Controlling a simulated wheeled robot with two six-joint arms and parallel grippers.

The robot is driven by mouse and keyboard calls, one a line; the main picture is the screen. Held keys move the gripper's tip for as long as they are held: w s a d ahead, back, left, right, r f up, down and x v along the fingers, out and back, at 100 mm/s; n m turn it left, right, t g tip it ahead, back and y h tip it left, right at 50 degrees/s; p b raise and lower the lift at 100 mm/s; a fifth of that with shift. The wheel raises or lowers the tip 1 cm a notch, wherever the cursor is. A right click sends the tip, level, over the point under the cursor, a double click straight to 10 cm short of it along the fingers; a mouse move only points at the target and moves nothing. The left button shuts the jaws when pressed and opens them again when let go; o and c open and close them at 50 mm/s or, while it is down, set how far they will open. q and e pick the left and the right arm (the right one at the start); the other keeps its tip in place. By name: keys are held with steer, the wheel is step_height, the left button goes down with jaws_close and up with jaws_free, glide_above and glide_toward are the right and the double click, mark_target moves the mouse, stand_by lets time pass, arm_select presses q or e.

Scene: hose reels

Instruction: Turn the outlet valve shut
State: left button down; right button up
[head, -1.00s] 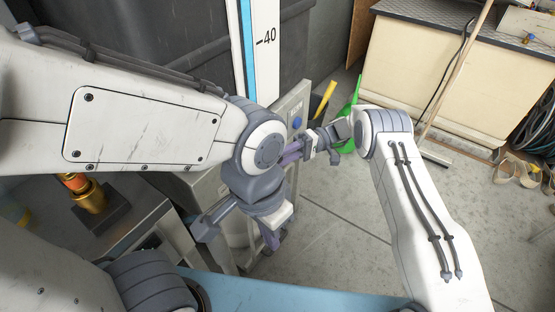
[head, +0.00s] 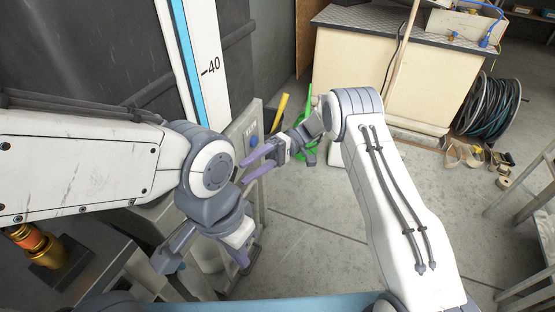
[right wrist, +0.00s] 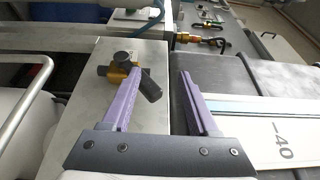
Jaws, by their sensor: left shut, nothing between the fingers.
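In the right wrist view a brass valve (right wrist: 121,69) with a dark handle (right wrist: 151,86) sits on a light grey panel. The handle slants down to the right of the brass body. My right gripper (right wrist: 161,72) is open, and its left purple finger overlaps the valve in the picture. I cannot tell whether they touch. In the head view my right gripper (head: 257,164) points left beside my left wrist, and the valve is hidden there. My left gripper (head: 243,264) is shut and empty, pointing down below its wrist.
A tall white gauge board (head: 209,70) marked 40 stands behind the grey panel (head: 247,122). A brass and orange fitting (head: 38,243) stands at the left. A hose reel (head: 488,108) and a cream cabinet (head: 362,75) are at the far right. Open concrete floor (head: 315,220) lies between.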

steer(key=s+d+r+p, duration=0.1)
steer(key=s+d+r, duration=0.2)
steer(key=d, duration=0.3)
steer(key=shift+d+r, duration=0.4)
steer(key=shift+r, duration=0.25)
